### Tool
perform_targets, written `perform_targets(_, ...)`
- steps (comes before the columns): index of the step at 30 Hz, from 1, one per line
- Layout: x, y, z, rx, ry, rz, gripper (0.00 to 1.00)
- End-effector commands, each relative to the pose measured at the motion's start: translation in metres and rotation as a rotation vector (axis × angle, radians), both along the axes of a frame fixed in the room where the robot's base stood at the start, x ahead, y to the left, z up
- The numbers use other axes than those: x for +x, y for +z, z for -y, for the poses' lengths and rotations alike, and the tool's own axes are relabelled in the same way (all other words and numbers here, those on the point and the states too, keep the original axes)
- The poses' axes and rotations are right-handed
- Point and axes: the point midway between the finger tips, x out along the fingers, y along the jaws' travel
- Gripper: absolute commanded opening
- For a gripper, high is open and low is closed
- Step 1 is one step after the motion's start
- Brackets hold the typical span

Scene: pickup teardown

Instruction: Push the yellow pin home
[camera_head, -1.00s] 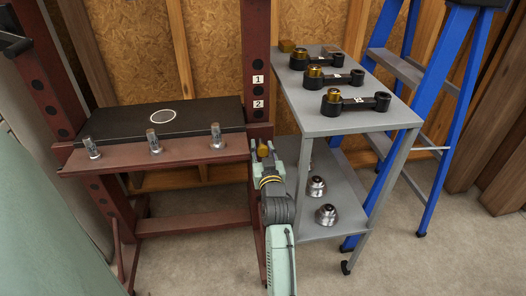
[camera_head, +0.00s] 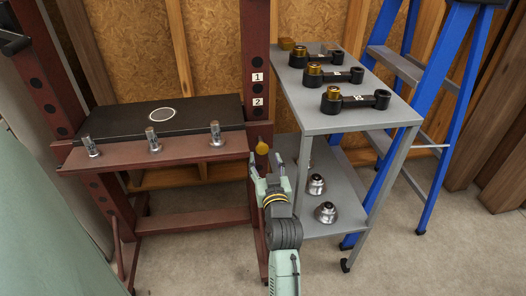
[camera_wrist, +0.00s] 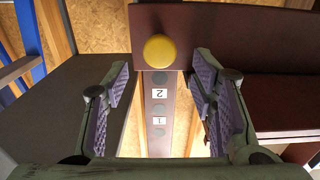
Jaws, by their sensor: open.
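The yellow pin (camera_head: 262,148) sits at the dark red press post, beside the right end of the red cross beam (camera_head: 185,154). In the wrist view its round yellow head (camera_wrist: 159,51) faces me against a dark red plate; its shaft is hidden behind the head, so I cannot tell how deep it sits. My gripper (camera_head: 268,157) is open and empty just short of the pin. In the wrist view its purple-padded fingers (camera_wrist: 162,75) stand apart on either side, with the pin head between and beyond their tips, touching neither.
A grey cart (camera_head: 350,122) stands close on the right, with black-and-brass parts on top and metal pieces below. Several metal pins (camera_head: 153,140) stand along the beam, by a black plate (camera_head: 120,119). A blue ladder (camera_head: 462,90) is farther right.

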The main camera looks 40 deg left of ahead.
Motion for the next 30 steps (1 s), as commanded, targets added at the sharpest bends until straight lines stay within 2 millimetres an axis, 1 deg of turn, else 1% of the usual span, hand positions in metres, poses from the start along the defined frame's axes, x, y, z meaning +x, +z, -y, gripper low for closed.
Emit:
perform_targets(1, -0.007, -0.001, 0.009, -0.002, -0.002, -0.003, 0.51)
perform_targets(3, -0.015, -0.001, 0.019, 0.0, -0.002, -0.003, 0.51)
perform_targets(9, -0.03, -0.001, 0.036, 0.0, 0.0, -0.001, 0.51)
perform_targets(14, -0.033, 0.0, 0.039, -0.001, 0.0, 0.001, 0.51)
perform_targets(30, -0.033, 0.0, 0.039, -0.001, 0.0, 0.001, 0.51)
